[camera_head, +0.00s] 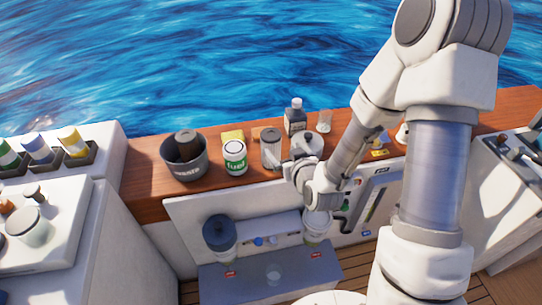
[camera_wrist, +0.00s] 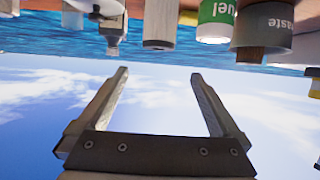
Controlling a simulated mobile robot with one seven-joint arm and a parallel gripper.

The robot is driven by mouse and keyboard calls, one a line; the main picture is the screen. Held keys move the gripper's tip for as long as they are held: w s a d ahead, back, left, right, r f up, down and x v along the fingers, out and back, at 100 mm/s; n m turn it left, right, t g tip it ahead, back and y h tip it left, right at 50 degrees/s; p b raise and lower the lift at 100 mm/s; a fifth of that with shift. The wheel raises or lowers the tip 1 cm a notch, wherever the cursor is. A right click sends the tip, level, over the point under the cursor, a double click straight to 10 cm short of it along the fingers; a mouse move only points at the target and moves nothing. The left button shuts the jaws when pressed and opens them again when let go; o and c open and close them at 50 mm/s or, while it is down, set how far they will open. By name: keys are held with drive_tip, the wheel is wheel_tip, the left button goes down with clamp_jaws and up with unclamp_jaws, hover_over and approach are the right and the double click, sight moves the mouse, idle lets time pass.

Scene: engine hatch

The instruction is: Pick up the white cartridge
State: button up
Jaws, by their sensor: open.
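My gripper (camera_head: 291,165) is open and empty, above the front edge of the wooden counter. Its two spread fingers also show in the wrist view (camera_wrist: 159,74), with only sky and water between them. A white cylinder (camera_head: 317,226) stands in the open hatch below my gripper, at its right side. A pale grey-white cylinder (camera_head: 271,150) with a dark end stands on the counter just left of my gripper; it is upside down in the wrist view (camera_wrist: 160,22). Another whitish round thing (camera_head: 313,143) is partly behind my gripper. I cannot tell for certain which is the cartridge.
A white fuel can (camera_head: 235,158), a dark waste bin (camera_head: 184,164) holding a brown cylinder, and a dark bottle (camera_head: 295,118) stand on the counter (camera_head: 145,175). A dark canister (camera_head: 220,233) sits in the hatch's left side. Racked bottles (camera_head: 74,143) stand far left.

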sight(273, 137)
drive_tip(key=shift+f+p+x, duration=0.2)
drive_tip(key=shift+p+x, duration=0.1)
drive_tip(key=shift+x, duration=3.05)
drive_tip(key=shift+f+p+x, duration=0.15)
drive_tip(key=shift+p+x, duration=0.1)
drive_tip(key=shift+x, duration=3.1)
drive_tip(key=shift+s+d, duration=0.1)
drive_tip(key=shift+d, duration=0.1)
clamp_jaws()
